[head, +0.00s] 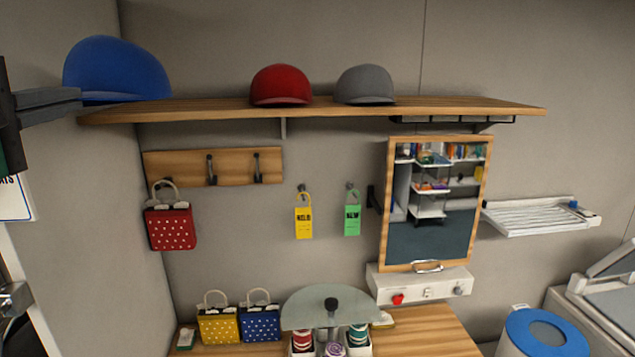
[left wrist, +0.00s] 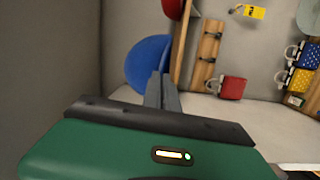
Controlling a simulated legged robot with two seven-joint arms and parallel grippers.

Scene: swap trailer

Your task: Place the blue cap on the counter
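The blue cap (head: 115,68) is at the left end of the wooden wall shelf (head: 210,109) and looks larger than the other caps. My left gripper (head: 80,97) comes in from the left, its two fingers close together at the cap's lower left edge. In the left wrist view the fingertips (left wrist: 162,76) overlap the blue cap (left wrist: 146,58) and appear shut on its edge. Whether the cap touches the shelf is unclear. The wooden counter (head: 425,335) is below, at the bottom of the head view. My right gripper is not in view.
A red cap (head: 281,84) and a grey cap (head: 365,84) sit on the shelf. A red bag (head: 171,228) hangs below. Yellow (head: 219,326) and blue (head: 260,324) bags and a scale-like device (head: 330,305) occupy the counter; its right part looks clear.

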